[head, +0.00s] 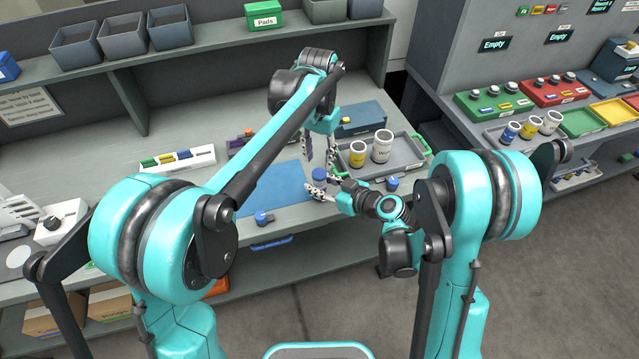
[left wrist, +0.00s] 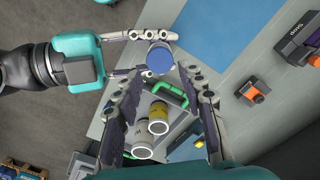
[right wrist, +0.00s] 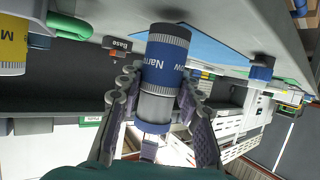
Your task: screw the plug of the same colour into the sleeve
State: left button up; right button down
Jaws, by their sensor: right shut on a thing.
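My right gripper (head: 322,186) is shut on a blue sleeve (right wrist: 167,60) marked "Narrow", with a grey band and a blue ring at its end. Its round blue top (left wrist: 159,58) faces the left wrist camera. I cannot tell whether that top is a plug or the sleeve's rim. My left gripper (head: 320,160) is open and empty, its fingers (left wrist: 161,76) spread just above the blue top. A small blue piece with a dark knob (head: 262,217) stands at the front edge of the table; it also shows in the right wrist view (right wrist: 262,68).
A grey tray (head: 408,161) holds a yellow sleeve (head: 357,155) and a white sleeve (head: 381,146). Another blue piece (head: 392,184) is near its front edge. A blue mat (head: 270,188) lies left of the grippers and is mostly clear. A white rack (head: 178,159) stands further left.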

aim_at(319, 173)
pick_arm(q)
jog(key=shift+r, duration=0.1)
jog(key=shift+f, duration=4)
grip_shut()
jog(key=m, duration=0.4)
jog(key=shift+m, duration=0.3)
jog(key=shift+o, duration=1.9)
grip_release()
